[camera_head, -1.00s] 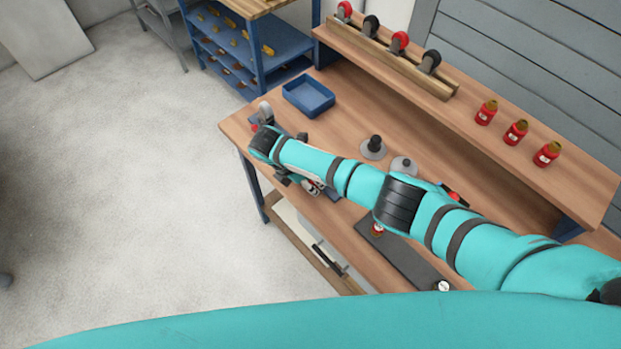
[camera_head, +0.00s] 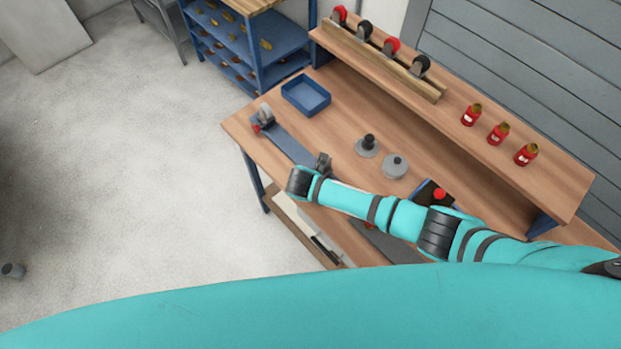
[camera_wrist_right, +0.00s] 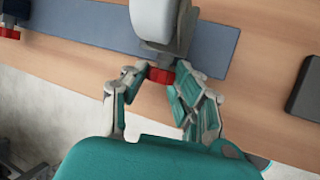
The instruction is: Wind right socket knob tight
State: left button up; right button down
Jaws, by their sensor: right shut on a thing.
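The right socket (camera_head: 323,160) stands at the right end of a blue-grey plate (camera_head: 283,138) on the bench. In the right wrist view, a pale grey wheel-like part (camera_wrist_right: 165,18) stands in it and its red knob (camera_wrist_right: 160,75) faces me. My right gripper (camera_wrist_right: 160,82) is shut on this knob, a finger on each side. In the head view my forearm and wrist hide the fingers and this knob. The left socket (camera_head: 265,119), with its red knob (camera_head: 256,128), is at the plate's far left end. My left gripper is not in view.
A blue tray (camera_head: 306,96) stands behind the plate. Two grey round parts (camera_head: 368,146) (camera_head: 396,166) and a dark box with a red button (camera_head: 438,194) are on the bench. Casters (camera_head: 391,47) and red jars (camera_head: 498,134) stand on the raised shelf. The bench front edge is close.

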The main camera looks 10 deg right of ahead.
dwell(0.4)
jog(key=c, duration=1)
grip_release()
jog(key=shift+c, duration=0.2)
jog(key=shift+r, duration=0.1)
jog(key=v, duration=1.1)
jog(key=shift+s+r, duration=0.25)
jog(key=shift+r, duration=0.1)
